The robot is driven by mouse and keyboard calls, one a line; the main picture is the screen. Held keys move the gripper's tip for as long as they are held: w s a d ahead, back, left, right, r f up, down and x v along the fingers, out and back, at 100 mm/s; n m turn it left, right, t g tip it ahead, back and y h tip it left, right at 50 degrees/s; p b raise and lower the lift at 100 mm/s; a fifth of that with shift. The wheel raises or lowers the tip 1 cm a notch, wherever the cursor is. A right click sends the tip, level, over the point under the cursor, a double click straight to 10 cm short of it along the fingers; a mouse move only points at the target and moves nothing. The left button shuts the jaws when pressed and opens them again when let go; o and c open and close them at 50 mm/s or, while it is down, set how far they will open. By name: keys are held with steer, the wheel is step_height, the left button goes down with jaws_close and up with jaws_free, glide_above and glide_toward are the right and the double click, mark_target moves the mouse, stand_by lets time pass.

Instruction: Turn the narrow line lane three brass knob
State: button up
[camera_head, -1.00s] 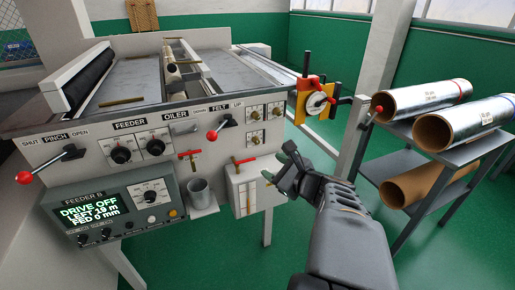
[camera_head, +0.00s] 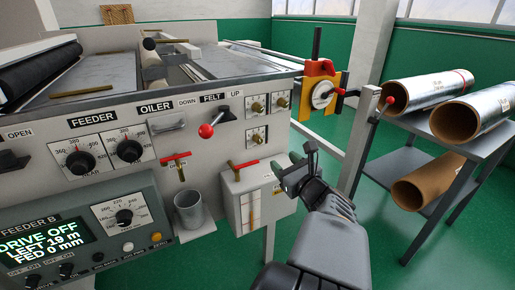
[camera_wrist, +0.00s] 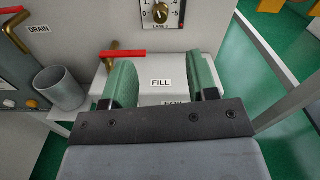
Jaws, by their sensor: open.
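The lane three brass knob (camera_wrist: 161,13) sits on a white dial plate marked LANE 3 at the top of the wrist view, partly cut by the frame edge. In the head view it is the lower small brass knob (camera_head: 256,138) on the grey machine front. My gripper (camera_wrist: 161,75) is open and empty, its green-padded fingers apart over the white FILL box, below the knob in the picture. In the head view my gripper (camera_head: 298,165) is to the right of and below the knob, not touching it.
A red-handled valve (camera_wrist: 123,53) lies between the gripper and the panel at left. Two more brass knobs (camera_head: 257,107) (camera_head: 282,102) sit above. A metal cup (camera_head: 189,210) stands left of the FILL box (camera_head: 230,185). A roll rack (camera_head: 440,185) stands at right.

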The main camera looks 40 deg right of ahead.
mark_target(260, 141)
steer(key=w, duration=0.4)
steer(key=w+d, duration=0.1)
steer(key=w, duration=0.4)
steer(key=w+d+b, duration=0.1)
steer(key=w, duration=0.4)
steer(key=shift+f, duration=0.35)
steer(key=shift+c, duration=0.2)
steer(key=c, duration=0.9)
steer(key=shift+o, duration=0.2)
